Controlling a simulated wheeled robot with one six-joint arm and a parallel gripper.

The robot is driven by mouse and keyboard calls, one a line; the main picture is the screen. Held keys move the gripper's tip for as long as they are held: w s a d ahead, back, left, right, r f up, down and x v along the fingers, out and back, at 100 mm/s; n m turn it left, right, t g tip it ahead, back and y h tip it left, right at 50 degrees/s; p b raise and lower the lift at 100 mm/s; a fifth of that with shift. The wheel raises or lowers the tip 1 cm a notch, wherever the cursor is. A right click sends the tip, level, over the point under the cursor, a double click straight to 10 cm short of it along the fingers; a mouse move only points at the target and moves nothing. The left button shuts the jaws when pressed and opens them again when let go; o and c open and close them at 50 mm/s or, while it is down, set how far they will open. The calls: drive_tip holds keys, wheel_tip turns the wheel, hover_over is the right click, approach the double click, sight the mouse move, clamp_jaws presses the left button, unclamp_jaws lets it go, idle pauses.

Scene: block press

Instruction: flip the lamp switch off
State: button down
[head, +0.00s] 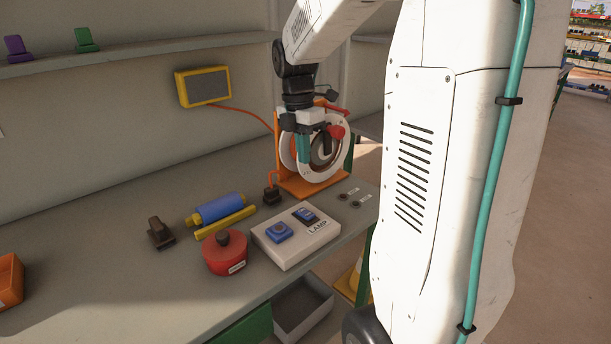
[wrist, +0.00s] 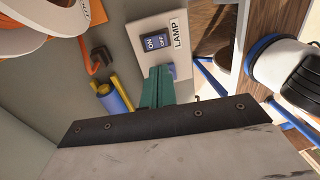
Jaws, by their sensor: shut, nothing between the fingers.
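The lamp switch (head: 305,215) is a dark blue rocker on a white box (head: 290,252) with a LAMP label (head: 317,227). In the wrist view the rocker (wrist: 156,42) shows ON and OFF; I cannot tell which side is pressed in. A blue button (head: 279,232) sits on the same box, left of the rocker, and is partly hidden by my fingers in the wrist view. My gripper (head: 304,160), with teal fingers, points down above the box, apart from the rocker. It is shut and empty. Its fingers (wrist: 158,72) show below the rocker in the wrist view.
A white wheel on an orange stand (head: 310,188) stands behind the box, close to my gripper. A red round container (head: 225,254), a blue cylinder (head: 220,208) and a yellow bar (head: 226,223) lie left of the box. The bench's front left is mostly clear.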

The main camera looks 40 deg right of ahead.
sight(311, 213)
idle(0.3)
drive_tip(key=f, duration=0.4)
drive_tip(key=s+f, duration=0.1)
drive_tip(key=f, duration=0.4)
drive_tip(key=s+f, duration=0.1)
drive_tip(key=f, duration=0.3)
drive_tip(key=shift+f, duration=0.4)
drive_tip(key=shift+d, duration=0.1)
